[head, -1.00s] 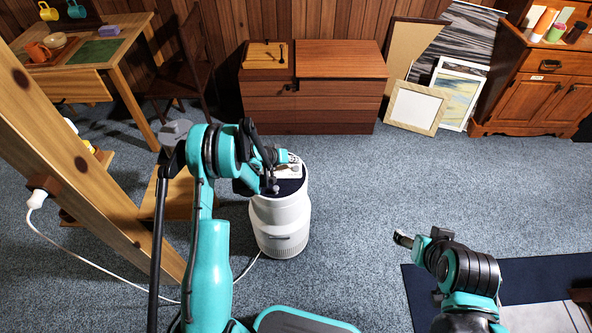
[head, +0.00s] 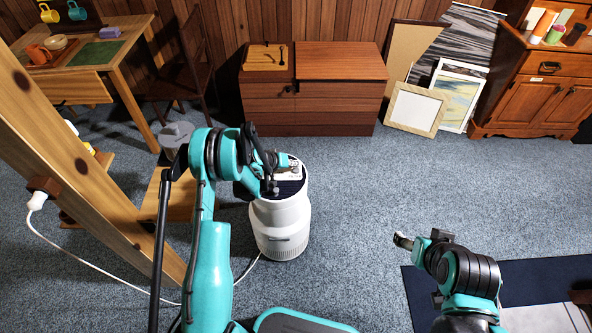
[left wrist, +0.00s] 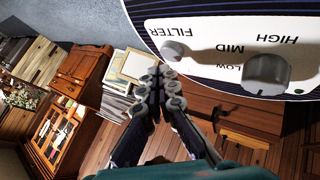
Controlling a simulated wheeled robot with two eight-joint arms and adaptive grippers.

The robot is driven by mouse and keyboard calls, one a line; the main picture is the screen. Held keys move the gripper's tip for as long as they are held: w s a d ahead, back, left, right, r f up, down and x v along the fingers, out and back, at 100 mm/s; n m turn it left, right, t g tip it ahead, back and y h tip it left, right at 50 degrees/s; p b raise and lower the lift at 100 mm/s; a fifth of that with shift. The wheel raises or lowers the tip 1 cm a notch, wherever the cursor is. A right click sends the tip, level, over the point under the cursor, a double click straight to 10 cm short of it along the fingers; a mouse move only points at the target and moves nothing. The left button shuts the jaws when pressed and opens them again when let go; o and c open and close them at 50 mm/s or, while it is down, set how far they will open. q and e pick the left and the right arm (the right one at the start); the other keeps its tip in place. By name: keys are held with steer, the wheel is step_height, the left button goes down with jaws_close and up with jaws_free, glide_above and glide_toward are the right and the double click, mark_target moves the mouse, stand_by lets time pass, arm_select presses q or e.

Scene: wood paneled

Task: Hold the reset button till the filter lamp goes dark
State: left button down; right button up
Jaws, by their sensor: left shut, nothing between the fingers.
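The white round appliance (head: 280,225) stands on the carpet with a dark top and a white control panel. In the left wrist view the panel (left wrist: 215,65) bears the words FILTER, HIGH, MID and LOW. A small round pale button (left wrist: 172,50) sits beside FILTER, and a larger grey knob (left wrist: 267,75) sits by the speed words. A small green dot (left wrist: 299,91) is near the knob; no lit filter lamp can be made out. My left gripper (left wrist: 163,73) is shut and empty, its tips right by the button; contact cannot be told. My right gripper (head: 402,241) is away over the floor.
A wooden post (head: 85,165) and a white cord (head: 95,265) are left of the appliance. A low wooden chest (head: 330,115) stands behind it, with picture frames (head: 415,108) leaning beside it. A cabinet (head: 540,90) is at the right. Carpet between is clear.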

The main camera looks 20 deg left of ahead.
mark_target(294, 171)
stand_by(0.7)
arm_select(q)
steer(key=shift+f, duration=0.4)
steer(key=shift+f, duration=0.45)
stand_by(1.3)
steer(key=shift+r, duration=0.15)
stand_by(0.6)
steer(key=shift+r+p, duration=0.35)
steer(key=shift+r, duration=0.4)
steer(key=shift+r, duration=0.1)
steer(key=shift+r+p, duration=1.15)
steer(key=shift+r, duration=1.25)
